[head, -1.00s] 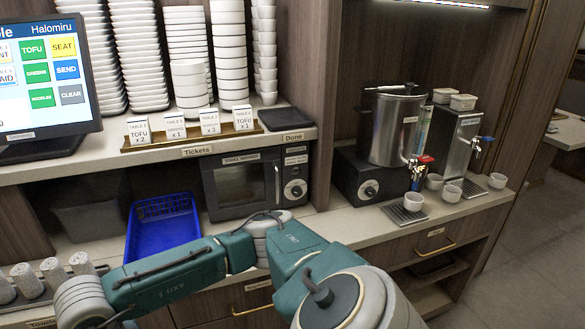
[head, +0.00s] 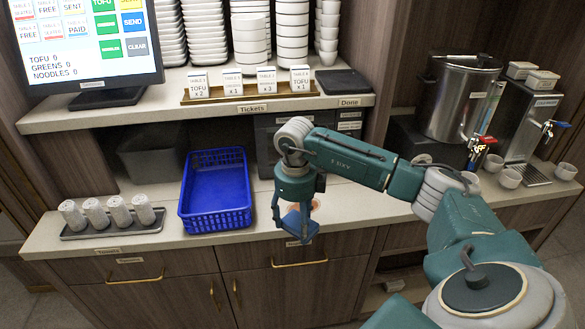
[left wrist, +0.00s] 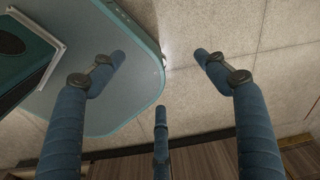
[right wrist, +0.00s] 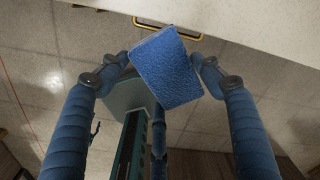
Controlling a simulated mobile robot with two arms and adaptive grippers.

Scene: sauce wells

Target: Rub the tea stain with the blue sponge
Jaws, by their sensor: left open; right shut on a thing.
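My right gripper (head: 297,222) is over the front of the counter, just right of the blue basket, pointing down. In the right wrist view it is shut on the blue sponge (right wrist: 166,70), which sits between its fingertips. In the head view the sponge is mostly hidden by the gripper, and I cannot tell whether it touches the counter. A brownish patch, likely the tea stain (head: 314,205), shows on the counter beside and behind the gripper's fingers. My left gripper (left wrist: 160,55) is open and empty above the tiled floor; the head view does not show it.
The blue basket (head: 183,210) stands left of the gripper. A tray of rolled towels (head: 75,235) is farther left. The microwave (head: 265,145) is behind my right arm. Ticket cards stand on the shelf (head: 150,112) above. Cups and metal dispensers (head: 458,95) are at the right.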

